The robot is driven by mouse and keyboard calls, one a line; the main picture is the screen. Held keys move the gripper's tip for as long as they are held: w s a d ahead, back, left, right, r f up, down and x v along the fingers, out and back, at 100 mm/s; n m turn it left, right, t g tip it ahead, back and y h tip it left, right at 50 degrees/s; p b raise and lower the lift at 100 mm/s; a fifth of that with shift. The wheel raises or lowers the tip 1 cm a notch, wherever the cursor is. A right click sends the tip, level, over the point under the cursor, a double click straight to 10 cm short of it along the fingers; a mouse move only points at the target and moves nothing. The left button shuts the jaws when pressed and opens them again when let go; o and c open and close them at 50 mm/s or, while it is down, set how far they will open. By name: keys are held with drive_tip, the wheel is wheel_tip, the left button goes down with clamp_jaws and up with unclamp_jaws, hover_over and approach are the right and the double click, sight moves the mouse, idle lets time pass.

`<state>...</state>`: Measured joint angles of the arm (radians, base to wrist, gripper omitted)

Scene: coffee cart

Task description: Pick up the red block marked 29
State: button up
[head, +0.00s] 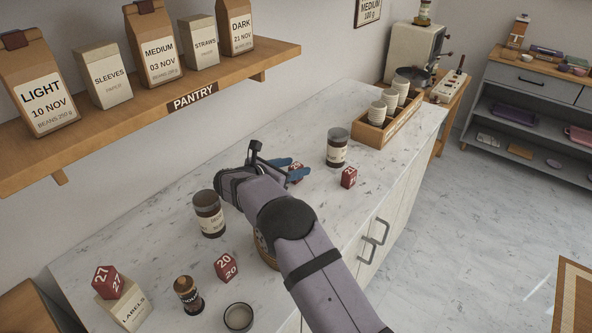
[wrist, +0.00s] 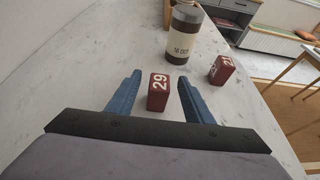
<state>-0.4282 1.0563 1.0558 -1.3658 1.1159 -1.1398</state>
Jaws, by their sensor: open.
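The red block marked 29 (wrist: 158,92) stands on the marble counter in the wrist view, its white number facing up toward the camera. In the head view the red block (head: 296,176) is partly hidden by the blue fingers. My gripper (head: 300,170) is open, and in the wrist view its blue fingers (wrist: 159,78) lie on either side of the block. A gap shows on both sides, so they are not visibly pressing on it. I cannot tell the exact height of the fingers above the counter.
Another red block (head: 349,177) and a dark-banded jar (head: 337,147) stand just beyond. A second jar (head: 209,213), a red block marked 20 (head: 227,266) and a red block marked 27 (head: 107,281) on a labels box stand nearer. A wooden cup crate (head: 372,137) is at the far end.

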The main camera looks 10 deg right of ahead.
sight(296, 166)
drive_tip(key=shift+w+d+f, duration=0.3)
drive_tip(key=shift+w+d, duration=0.15)
drive_tip(key=c, duration=1.1)
drive_tip(key=shift+c, duration=0.2)
drive_tip(key=shift+r, duration=0.1)
wheel_tip(296, 166, up, 10)
drive_tip(key=shift+f+b, duration=0.1)
drive_tip(key=shift+b, duration=0.7)
